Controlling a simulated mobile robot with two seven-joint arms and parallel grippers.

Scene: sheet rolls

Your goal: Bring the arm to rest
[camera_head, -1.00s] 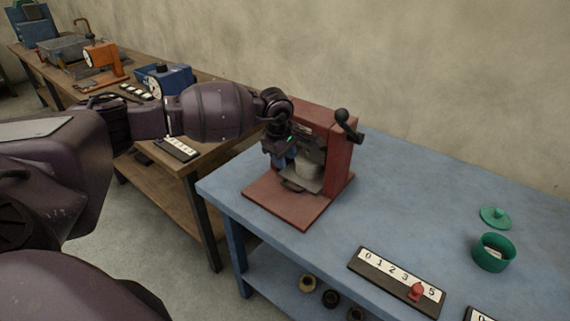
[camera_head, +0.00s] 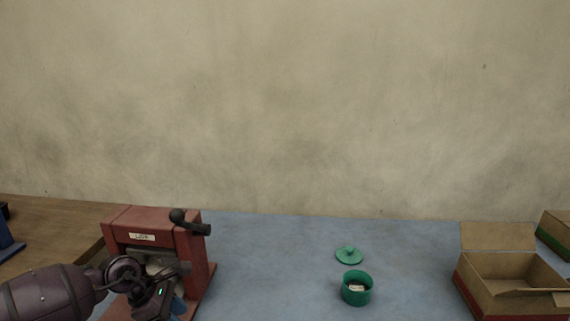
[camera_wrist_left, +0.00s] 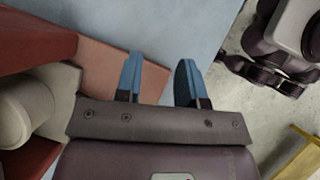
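My left arm comes in from the left in the head view, low in the picture. My left gripper (camera_head: 176,306) is in front of the red roller machine (camera_head: 148,221), low over its base and near its right side. In the left wrist view, the two blue fingers (camera_wrist_left: 160,82) are apart with nothing between them. The machine's red base and pale roller (camera_wrist_left: 25,108) show beside the gripper there. My right gripper is not in view.
The blue table (camera_head: 270,265) is clear between the machine and a green pot (camera_head: 356,289) with its green lid (camera_head: 350,255) behind it. An open cardboard box (camera_head: 510,283) stands at the right. The machine's black crank (camera_head: 190,222) sticks out right.

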